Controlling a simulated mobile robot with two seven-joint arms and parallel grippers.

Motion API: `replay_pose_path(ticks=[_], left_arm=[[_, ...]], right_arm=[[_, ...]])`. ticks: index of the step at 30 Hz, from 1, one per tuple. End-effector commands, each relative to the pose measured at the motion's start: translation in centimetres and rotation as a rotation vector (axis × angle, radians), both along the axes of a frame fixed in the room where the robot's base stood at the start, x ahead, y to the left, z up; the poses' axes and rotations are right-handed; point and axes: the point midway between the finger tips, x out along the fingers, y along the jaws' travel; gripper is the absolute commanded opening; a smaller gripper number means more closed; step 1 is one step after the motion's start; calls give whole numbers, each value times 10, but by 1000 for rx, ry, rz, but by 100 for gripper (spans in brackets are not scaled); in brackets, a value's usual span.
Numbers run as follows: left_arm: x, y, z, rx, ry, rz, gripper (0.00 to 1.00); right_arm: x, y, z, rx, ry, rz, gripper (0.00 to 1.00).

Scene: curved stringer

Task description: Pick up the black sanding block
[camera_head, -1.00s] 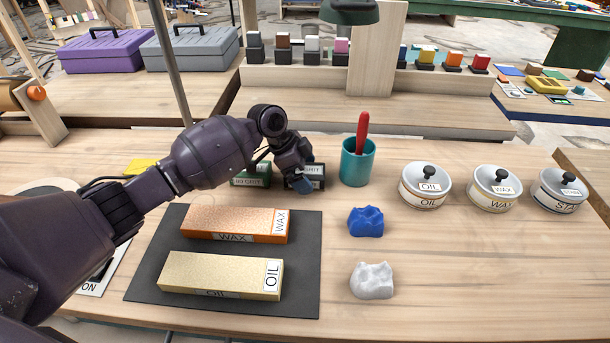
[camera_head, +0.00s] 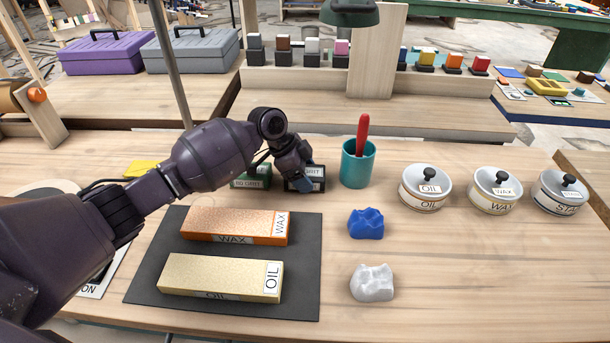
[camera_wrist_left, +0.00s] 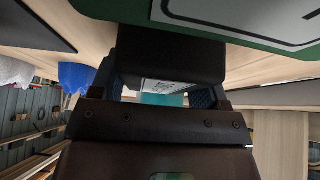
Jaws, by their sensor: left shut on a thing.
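The black sanding block (camera_head: 316,184) with a white grit label stands at the back of the workbench, left of the teal cup. My left gripper (camera_head: 301,182) reaches over it from the left and is shut on it. In the left wrist view the black block (camera_wrist_left: 170,58) sits between the two fingers, its label partly hidden. The green sanding block (camera_head: 252,178) is just left of it and fills the top of the left wrist view (camera_wrist_left: 250,22). I cannot tell whether the black block touches the bench. My right gripper is not in view.
The teal cup (camera_head: 357,165) with a red-handled tool is close on the right. In front are a wax board (camera_head: 235,222) and an oil board (camera_head: 220,275) on a dark mat (camera_head: 307,285), plus blue (camera_head: 366,223) and white (camera_head: 372,283) lumps. Lidded tins (camera_head: 425,188) stand at right.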

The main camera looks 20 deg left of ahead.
Motion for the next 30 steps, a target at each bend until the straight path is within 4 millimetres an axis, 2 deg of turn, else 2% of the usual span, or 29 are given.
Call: replay_pose_path(ticks=[4, 7, 13, 21, 27, 30], left_arm=[[1, 0, 12, 0, -3, 1, 41], [1, 0, 29, 0, -7, 0, 41], [1, 0, 78, 0, -11, -1, 41], [1, 0, 147, 1, -10, 0, 41], [0, 0, 182, 0, -5, -1, 41], [0, 0, 193, 0, -4, -1, 41]], right_arm=[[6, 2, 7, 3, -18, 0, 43], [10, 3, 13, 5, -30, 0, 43], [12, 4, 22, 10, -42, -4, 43], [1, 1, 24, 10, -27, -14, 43], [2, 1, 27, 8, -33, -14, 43], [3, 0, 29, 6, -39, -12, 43]])
